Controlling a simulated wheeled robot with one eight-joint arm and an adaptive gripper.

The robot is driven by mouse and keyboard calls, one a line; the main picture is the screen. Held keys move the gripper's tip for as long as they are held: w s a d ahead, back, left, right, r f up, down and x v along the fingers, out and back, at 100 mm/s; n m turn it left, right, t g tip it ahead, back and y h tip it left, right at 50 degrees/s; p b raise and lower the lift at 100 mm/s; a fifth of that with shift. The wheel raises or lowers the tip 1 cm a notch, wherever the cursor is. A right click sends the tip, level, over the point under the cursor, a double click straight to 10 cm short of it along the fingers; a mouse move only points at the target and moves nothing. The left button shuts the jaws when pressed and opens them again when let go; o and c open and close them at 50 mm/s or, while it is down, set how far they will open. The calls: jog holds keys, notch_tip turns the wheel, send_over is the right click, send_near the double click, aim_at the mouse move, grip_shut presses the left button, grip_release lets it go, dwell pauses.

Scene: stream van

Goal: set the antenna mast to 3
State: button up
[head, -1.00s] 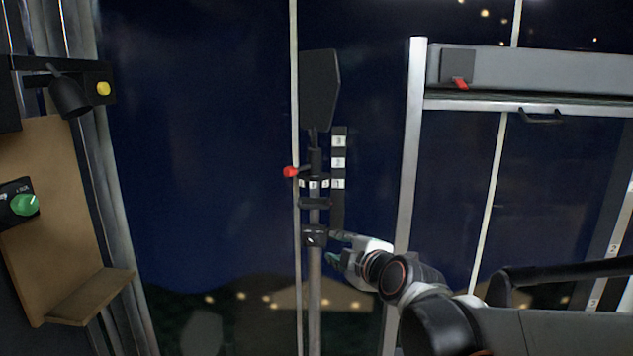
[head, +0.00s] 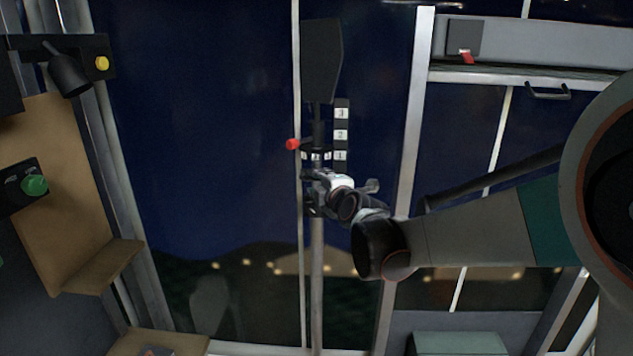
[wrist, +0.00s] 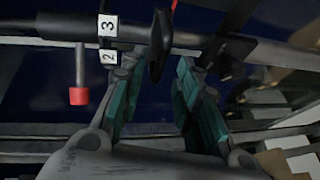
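The antenna mast (head: 316,270) is an upright grey pole with a dark flat panel (head: 321,60) on top. A black scale strip (head: 341,124) beside it reads 3, 2, 1 from the top down. A red-tipped lever (head: 292,144) sticks out left beside a numbered collar (head: 316,156). In the wrist view, the pole lies across the picture, with the collar labels (wrist: 107,40) and red tip (wrist: 79,96). My gripper (wrist: 158,68) is open, its teal fingers apart around a dark flange (wrist: 160,45) below the collar. Contact cannot be told. In the head view, my gripper (head: 320,186) hides that part.
A brown panel (head: 60,190) with a green knob (head: 35,185) and a black lamp (head: 69,75) stand at left. A metal window post (head: 405,150) rises right of the mast. A box with a red switch (head: 467,57) is at upper right.

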aim_at(315, 180)
jog(key=shift+x, duration=2.15)
grip_shut()
